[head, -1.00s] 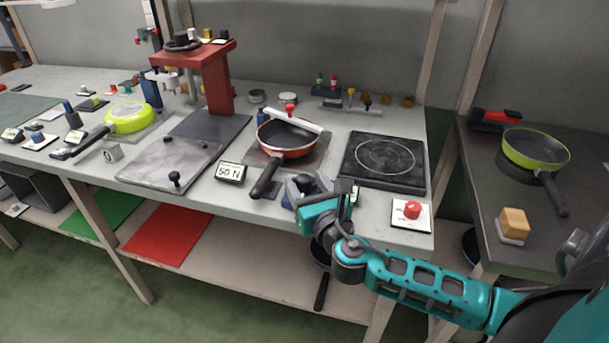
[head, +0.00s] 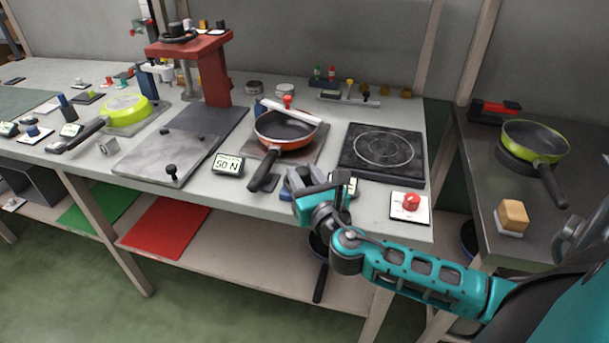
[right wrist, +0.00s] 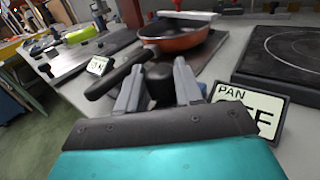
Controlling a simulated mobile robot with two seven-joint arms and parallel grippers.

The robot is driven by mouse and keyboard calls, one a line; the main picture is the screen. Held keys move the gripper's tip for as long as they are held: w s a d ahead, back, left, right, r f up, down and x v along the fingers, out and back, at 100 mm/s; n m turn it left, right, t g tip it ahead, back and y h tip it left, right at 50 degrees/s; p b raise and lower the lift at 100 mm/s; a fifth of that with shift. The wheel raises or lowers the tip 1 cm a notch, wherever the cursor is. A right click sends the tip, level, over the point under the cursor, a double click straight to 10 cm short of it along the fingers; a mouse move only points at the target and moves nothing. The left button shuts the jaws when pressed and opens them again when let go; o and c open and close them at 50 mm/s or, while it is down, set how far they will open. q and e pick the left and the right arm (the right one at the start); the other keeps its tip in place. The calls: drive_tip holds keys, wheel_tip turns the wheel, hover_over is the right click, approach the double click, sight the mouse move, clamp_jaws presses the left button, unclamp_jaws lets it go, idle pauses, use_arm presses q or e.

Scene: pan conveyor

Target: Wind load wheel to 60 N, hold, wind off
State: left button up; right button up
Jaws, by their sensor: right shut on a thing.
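My right gripper (head: 305,180) is at the front edge of the bench, below and right of the orange pan. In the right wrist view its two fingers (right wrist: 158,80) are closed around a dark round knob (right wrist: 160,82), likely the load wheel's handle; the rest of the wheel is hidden. A display (head: 228,164) left of the gripper reads 50 N; it also shows in the right wrist view (right wrist: 100,65). The orange pan (head: 290,130) has a white bar (head: 292,112) with a red knob across its far rim. My left gripper is not in view.
A black hotplate (head: 382,150) lies right of the pan. A red push button (head: 411,202) sits at the front right corner. A PAN display (right wrist: 255,108), partly covered, stands beside my gripper. A red press (head: 212,75) and metal plate (head: 165,150) are at left.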

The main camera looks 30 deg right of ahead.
drive_tip(key=shift+a+r+m+h+p, duration=0.1)
drive_tip(key=shift+r+m+h+p, duration=0.05)
drive_tip(key=shift+m+h+p, duration=0.3)
drive_tip(key=shift+c, duration=0.2)
drive_tip(key=shift+w+a+r+m+g+h+p, duration=0.1)
drive_tip(key=shift+m+g+h+p, duration=0.5)
drive_tip(key=shift+h, duration=0.45)
drive_tip(key=m+g+h+p, duration=0.1)
drive_tip(key=m+h, duration=0.1)
drive_tip(key=h, duration=0.1)
drive_tip(key=shift+w+a, duration=0.1)
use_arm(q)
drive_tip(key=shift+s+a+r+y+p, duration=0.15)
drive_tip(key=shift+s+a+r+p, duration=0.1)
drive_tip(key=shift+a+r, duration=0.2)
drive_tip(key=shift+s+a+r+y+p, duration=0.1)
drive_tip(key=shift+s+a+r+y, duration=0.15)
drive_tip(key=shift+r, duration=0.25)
use_arm(e)
drive_tip(key=shift+m+g+h, duration=0.5)
drive_tip(key=shift+m+g, duration=0.05)
drive_tip(key=shift+g, duration=0.05)
drive_tip(key=o, duration=1)
drive_tip(key=shift+f, duration=0.2)
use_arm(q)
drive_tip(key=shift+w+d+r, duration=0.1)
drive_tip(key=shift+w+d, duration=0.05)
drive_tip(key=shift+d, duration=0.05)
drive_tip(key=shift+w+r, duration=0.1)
